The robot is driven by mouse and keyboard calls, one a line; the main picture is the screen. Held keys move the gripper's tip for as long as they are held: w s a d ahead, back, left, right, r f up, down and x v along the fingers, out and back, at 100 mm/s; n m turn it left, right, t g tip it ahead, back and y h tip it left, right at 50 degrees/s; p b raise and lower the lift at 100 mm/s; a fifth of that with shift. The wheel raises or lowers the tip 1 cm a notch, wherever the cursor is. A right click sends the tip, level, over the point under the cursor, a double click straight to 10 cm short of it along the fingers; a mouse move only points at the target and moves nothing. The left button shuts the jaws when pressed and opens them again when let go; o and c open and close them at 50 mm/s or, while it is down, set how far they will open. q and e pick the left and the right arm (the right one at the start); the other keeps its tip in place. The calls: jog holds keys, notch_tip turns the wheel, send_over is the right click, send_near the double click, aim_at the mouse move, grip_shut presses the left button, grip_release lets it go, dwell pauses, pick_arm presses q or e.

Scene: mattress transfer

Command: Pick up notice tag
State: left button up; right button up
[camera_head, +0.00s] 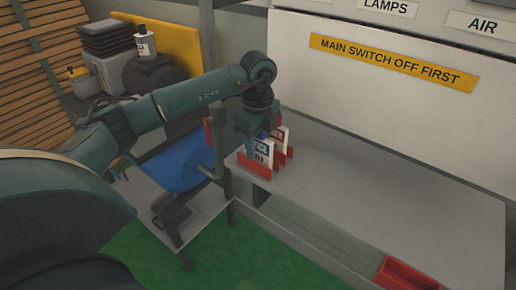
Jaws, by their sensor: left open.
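Two notice tags stand upright in red holders on the near left end of the grey bench. The nearer tag (263,151) is white with a blue band. The tag behind it (282,137) is white with a dark red band. The red holder (257,170) sits near the bench's left edge. My left gripper (257,147) points down from above at the nearer tag. It is open, with its fingers at or just beside that tag. I cannot tell whether they touch it. My right gripper is not in view.
The grey bench (390,190) is clear to the right, with a red tray (408,274) at its front edge. A white panel (370,90) with a yellow sign (392,62) stands behind. A blue roll (178,165) lies left of the bench, beside an upright post.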

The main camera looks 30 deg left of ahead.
pick_arm(q)
grip_shut()
dwell(0.3)
jog(key=shift+r, duration=0.1)
